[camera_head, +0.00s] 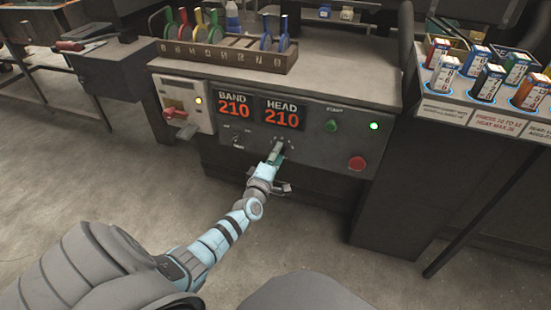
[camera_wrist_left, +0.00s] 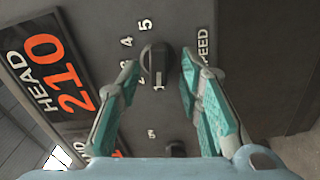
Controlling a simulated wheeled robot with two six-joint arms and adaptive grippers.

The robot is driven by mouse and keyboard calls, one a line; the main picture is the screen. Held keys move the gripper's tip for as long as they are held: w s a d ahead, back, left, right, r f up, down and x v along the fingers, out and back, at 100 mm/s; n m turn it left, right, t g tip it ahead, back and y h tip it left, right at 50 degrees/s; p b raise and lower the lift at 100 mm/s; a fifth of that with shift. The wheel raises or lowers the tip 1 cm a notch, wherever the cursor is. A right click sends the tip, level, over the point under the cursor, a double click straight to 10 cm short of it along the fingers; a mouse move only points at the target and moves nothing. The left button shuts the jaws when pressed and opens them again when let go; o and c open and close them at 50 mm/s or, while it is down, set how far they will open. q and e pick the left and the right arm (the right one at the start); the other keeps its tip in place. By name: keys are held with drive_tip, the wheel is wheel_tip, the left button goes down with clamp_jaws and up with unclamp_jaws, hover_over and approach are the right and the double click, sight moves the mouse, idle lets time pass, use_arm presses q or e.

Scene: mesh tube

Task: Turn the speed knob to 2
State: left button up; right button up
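The speed knob (camera_wrist_left: 155,62) is a dark round knob on the grey control panel, beside the word SPEED in the left wrist view. Printed numbers curve around it; 5 and 4 read clearly, and the lower ones are partly covered by a finger. A small white mark shows at the knob's lower edge, near the low numbers; I cannot tell exactly what it points to. My left gripper (camera_wrist_left: 158,66) is open, with one teal finger on each side of the knob. In the head view the left gripper (camera_head: 277,152) reaches the panel below the HEAD display and hides most of the knob.
The HEAD display (camera_head: 282,113) and BAND display (camera_head: 233,109) both read 210. A green button (camera_head: 331,126), a lit green lamp (camera_head: 374,126) and a red button (camera_head: 357,163) sit to the right. Another knob (camera_head: 237,136) is on the left.

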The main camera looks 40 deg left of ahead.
use_arm(q)
drive_tip(key=shift+w, duration=0.1)
drive_tip(key=shift+c, duration=0.2)
clamp_jaws()
drive_tip(key=shift+r+m, duration=0.1)
drive_tip(key=shift+m, duration=0.2)
use_arm(e)
drive_tip(key=shift+s+r, duration=0.15)
use_arm(q)
drive_tip(key=m+p, duration=0.3)
drive_tip(key=m, duration=0.4)
use_arm(e)
drive_tip(key=shift+n+g, duration=0.3)
drive_tip(key=shift+g, duration=0.2)
drive_tip(key=s, duration=0.1)
drive_tip(key=s+d+r, duration=0.1)
drive_tip(key=s, duration=0.1)
drive_tip(key=s+d, duration=0.1)
drive_tip(key=s, duration=0.1)
drive_tip(key=shift+d+r, duration=0.2)
drive_tip(key=shift+d, duration=0.05)
drive_tip(key=shift+w+a, duration=0.15)
drive_tip(key=shift+a, duration=0.1)
